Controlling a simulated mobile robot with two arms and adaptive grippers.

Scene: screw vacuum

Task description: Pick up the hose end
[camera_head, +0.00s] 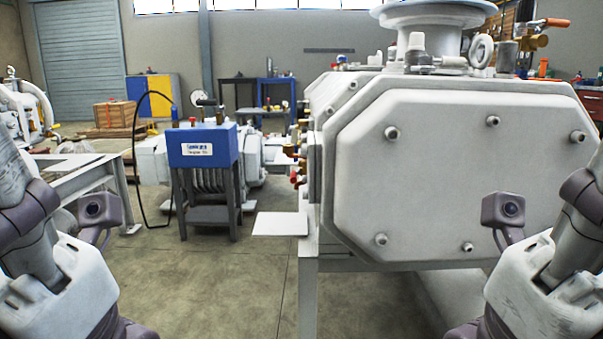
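A thin black hose (136,165) hangs in a loop from the left side of a small blue-topped unit (203,147) on the floor, left of centre. The hose curves down beside the unit's legs. I cannot clearly tell which part of it is the free end. My two arms come in at the lower left and lower right corners, well apart from the hose. The fingertips of both grippers are outside the picture.
A large white vacuum machine (455,170) on a metal stand fills the right. Brass valves (295,152) stick out from its left side. A white bench (85,180) stands at the left. The floor (215,275) in the middle is clear.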

